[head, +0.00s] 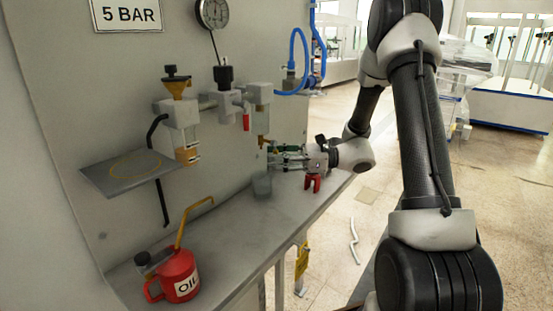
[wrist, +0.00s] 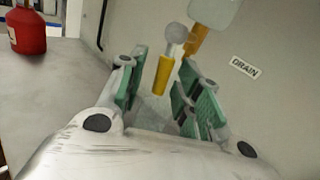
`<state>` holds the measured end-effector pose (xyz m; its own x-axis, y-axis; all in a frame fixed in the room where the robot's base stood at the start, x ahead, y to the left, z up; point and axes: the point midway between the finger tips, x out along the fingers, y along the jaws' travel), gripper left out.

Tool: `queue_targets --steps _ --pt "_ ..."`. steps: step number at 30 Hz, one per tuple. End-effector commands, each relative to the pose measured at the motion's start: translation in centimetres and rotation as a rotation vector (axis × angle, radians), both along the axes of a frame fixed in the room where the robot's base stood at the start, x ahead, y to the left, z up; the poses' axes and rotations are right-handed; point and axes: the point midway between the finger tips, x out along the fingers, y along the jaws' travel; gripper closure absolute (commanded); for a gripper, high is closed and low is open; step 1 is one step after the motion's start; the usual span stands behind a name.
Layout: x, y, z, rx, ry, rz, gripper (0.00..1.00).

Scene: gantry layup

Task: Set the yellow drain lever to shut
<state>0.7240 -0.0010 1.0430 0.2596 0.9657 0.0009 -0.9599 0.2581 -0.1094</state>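The yellow drain lever (wrist: 163,75) hangs down from a grey round pivot (wrist: 175,33) in the wrist view, slightly tilted. A yellow fitting (wrist: 196,40) under a pale bowl is behind it. A DRAIN label (wrist: 244,67) is on the panel to the right. My gripper (wrist: 165,88) is open, its green-padded fingers on either side of the lever's lower end; I see no clear contact. In the head view my gripper (head: 285,157) is at the filter unit's (head: 259,97) lower end, and the lever is hard to make out there.
A grey cup (head: 262,186) stands on the bench (head: 235,225) below the filter. A red oil can (head: 178,277) stands at the front left, and a grey shelf (head: 115,177) juts from the panel. A red forked piece (head: 313,184) is beneath my wrist.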

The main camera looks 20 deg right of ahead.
Motion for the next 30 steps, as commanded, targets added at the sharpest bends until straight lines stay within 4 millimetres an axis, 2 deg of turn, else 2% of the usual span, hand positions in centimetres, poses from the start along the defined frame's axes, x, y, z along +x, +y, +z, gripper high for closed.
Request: queue_targets --steps 7,12,13,23,30 --pt "0.02 0.09 -0.02 -0.001 0.0 0.0 0.68" --pt "0.02 0.07 -0.02 -0.001 0.0 0.0 0.99" --pt "0.02 0.07 -0.02 -0.001 0.0 0.0 1.0" --pt "0.1 -0.03 0.0 -0.019 -0.013 -0.001 1.0" --pt "0.4 -0.45 0.21 -0.109 -0.08 0.0 1.0"
